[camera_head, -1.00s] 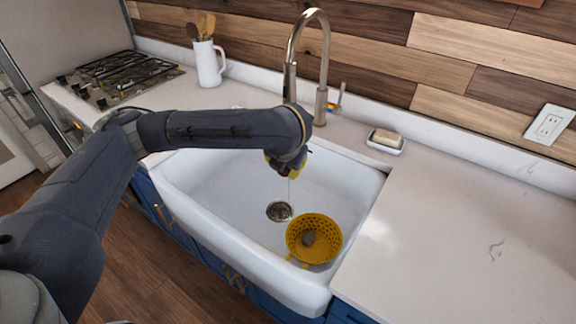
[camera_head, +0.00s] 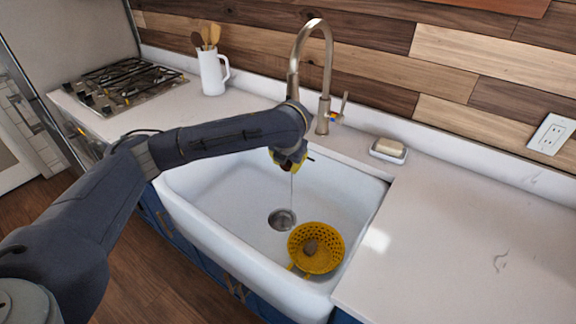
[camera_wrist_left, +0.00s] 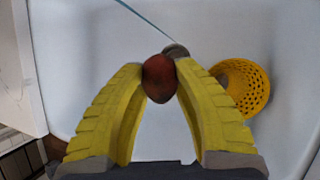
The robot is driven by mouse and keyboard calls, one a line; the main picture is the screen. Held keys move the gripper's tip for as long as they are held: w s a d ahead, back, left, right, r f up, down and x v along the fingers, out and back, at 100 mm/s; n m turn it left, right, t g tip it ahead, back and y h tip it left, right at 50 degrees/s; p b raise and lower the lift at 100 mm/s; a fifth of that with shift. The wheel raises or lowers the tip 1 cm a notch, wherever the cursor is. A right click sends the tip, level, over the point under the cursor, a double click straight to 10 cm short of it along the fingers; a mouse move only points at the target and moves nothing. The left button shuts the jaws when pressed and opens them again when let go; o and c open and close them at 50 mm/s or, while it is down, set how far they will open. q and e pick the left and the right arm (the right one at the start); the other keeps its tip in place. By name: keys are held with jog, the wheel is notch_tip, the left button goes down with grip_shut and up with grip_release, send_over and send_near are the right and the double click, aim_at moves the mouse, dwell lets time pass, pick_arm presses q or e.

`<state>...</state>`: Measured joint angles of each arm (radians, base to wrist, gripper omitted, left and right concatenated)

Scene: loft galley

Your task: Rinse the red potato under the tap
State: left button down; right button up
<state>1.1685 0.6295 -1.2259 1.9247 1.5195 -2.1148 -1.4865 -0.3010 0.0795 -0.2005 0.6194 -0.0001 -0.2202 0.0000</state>
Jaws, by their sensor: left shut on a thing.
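My left gripper (camera_head: 287,163) is over the white sink (camera_head: 215,185), under the tap (camera_head: 325,80). In the left wrist view its yellow fingers are shut on the red potato (camera_wrist_left: 159,78), a dark red round thing between the fingertips. In the head view the potato is mostly hidden by the gripper. A thin stream of water (camera_head: 291,190) shows below the gripper; in the left wrist view a thin pale stream (camera_wrist_left: 145,18) passes beyond the potato, and I cannot tell whether it touches it. My right gripper is not in view.
A soap dish (camera_head: 388,150) sits on the counter behind right. A white jug of utensils (camera_head: 212,72) and a stove (camera_head: 120,82) are at left.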

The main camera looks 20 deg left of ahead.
pick_arm(q)
jog(key=w+a+f, duration=0.1)
jog(key=w, duration=0.5)
jog(key=shift+w+a+f, duration=0.15)
jog(key=shift+w+a, duration=0.1)
jog(key=shift+a, duration=0.15)
dwell(0.6)
jog(key=shift+w+d, duration=0.1)
jog(key=shift+d, duration=0.05)
jog(key=shift+w+d, duration=0.1)
jog(key=shift+d, duration=0.25)
jog(key=shift+a, duration=0.15)
dwell(0.4)
jog(key=shift+a, duration=0.35)
jog(key=shift+d, duration=0.25)
